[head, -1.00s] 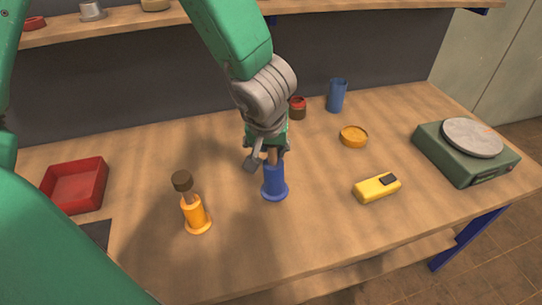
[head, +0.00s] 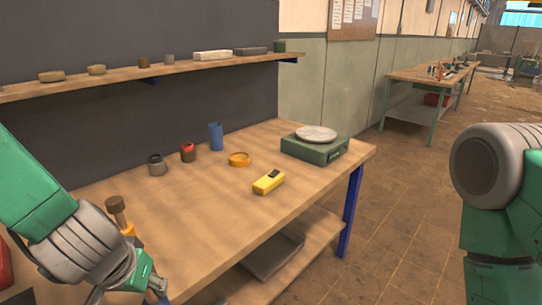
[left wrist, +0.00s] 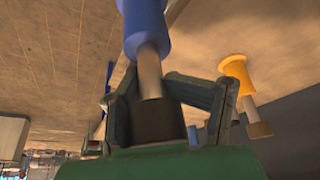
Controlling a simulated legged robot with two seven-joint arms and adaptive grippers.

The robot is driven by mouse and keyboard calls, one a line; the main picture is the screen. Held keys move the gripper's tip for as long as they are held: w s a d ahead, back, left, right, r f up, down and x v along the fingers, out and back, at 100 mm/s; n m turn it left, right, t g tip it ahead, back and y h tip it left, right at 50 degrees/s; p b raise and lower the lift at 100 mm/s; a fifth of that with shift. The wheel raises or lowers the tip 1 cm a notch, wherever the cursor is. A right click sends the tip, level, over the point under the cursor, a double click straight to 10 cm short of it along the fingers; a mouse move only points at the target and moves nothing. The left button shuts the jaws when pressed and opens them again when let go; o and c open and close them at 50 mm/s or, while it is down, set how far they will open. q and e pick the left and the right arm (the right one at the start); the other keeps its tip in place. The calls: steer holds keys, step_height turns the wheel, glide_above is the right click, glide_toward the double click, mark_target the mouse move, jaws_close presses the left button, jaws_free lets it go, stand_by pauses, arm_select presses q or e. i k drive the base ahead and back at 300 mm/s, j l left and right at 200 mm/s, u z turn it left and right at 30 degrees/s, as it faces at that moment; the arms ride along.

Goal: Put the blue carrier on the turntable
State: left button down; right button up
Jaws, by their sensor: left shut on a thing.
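The blue carrier (left wrist: 146,28) shows in the left wrist view, with a pale stem and a dark knob. My left gripper (left wrist: 165,98) is shut around its stem just by the knob. The turntable (head: 316,134), a grey disc on a green box (head: 312,150), stands at the table's far right corner, bare. My right gripper is not in view.
An orange carrier (head: 127,229) stands partly behind my left gripper; it also shows in the left wrist view (left wrist: 236,70). A yellow device (head: 268,182), an orange dish (head: 239,159), a blue cup (head: 215,136) and jars stand on the table (head: 200,205). A shelf runs behind.

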mark_target(314, 133)
steer(key=i+l, duration=0.3)
steer(key=l, duration=0.15)
steer(key=i+l, duration=0.3)
steer(key=l, duration=0.2)
steer(key=i+l, duration=0.65)
steer(key=l, duration=0.3)
steer(key=i+l, duration=0.3)
steer(key=l, duration=0.15)
steer(key=i+l, duration=0.3)
steer(key=l, duration=0.15)
